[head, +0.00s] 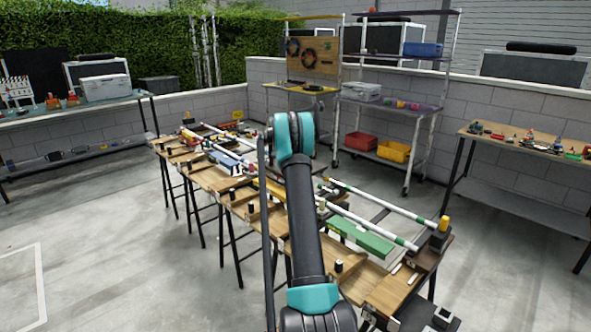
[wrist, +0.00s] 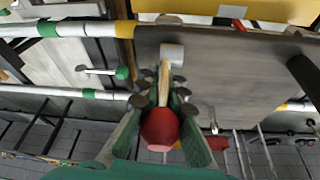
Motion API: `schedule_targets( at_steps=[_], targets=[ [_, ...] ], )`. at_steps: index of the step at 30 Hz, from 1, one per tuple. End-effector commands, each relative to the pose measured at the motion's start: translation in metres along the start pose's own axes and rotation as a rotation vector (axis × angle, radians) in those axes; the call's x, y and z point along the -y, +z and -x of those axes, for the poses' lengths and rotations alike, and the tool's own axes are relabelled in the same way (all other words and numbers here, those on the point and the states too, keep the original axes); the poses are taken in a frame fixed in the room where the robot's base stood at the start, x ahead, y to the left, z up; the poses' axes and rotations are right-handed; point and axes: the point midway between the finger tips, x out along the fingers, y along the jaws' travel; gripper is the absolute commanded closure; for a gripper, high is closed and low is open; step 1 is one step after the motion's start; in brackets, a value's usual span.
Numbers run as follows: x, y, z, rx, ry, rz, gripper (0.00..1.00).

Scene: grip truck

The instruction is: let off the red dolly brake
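In the wrist view, the brake lever has a round red knob (wrist: 160,130) on a pale shaft (wrist: 164,86), which runs to a light grey cylindrical hub (wrist: 172,53) on a dark grey surface. My gripper (wrist: 163,80) has green fingers with dark round pads. The fingers lie close against both sides of the knob, and their tips reach past it along the shaft. In the head view, my arm extends over the long workbench and hides the brake and the gripper.
White rails with green and yellow bands (head: 366,218) run along the bench. A green block (head: 360,238) lies between them. Shelves with a red bin (head: 361,141) and yellow bin (head: 394,151) stand behind. A side table (head: 520,141) with small objects stands at right. The floor at left is clear.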

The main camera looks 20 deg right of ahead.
Motion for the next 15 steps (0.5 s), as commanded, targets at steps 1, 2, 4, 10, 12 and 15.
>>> schedule_targets(
  at_steps=[1, 2, 4, 10, 12, 15],
  targets=[
    [0.0014, 0.0053, 0.0009, 0.007, 0.000, 0.003, 0.86],
    [0.0015, 0.0053, 0.0009, 0.007, 0.000, 0.003, 0.82],
    [0.0014, 0.0054, 0.0009, 0.007, 0.000, 0.003, 0.74],
    [0.0017, 0.0059, 0.0008, 0.007, 0.000, 0.004, 0.69],
    [0.0018, 0.0061, 0.0008, 0.007, 0.000, 0.004, 0.69],
    [0.0019, 0.0064, 0.0008, 0.007, 0.000, 0.004, 0.69]
  ],
)
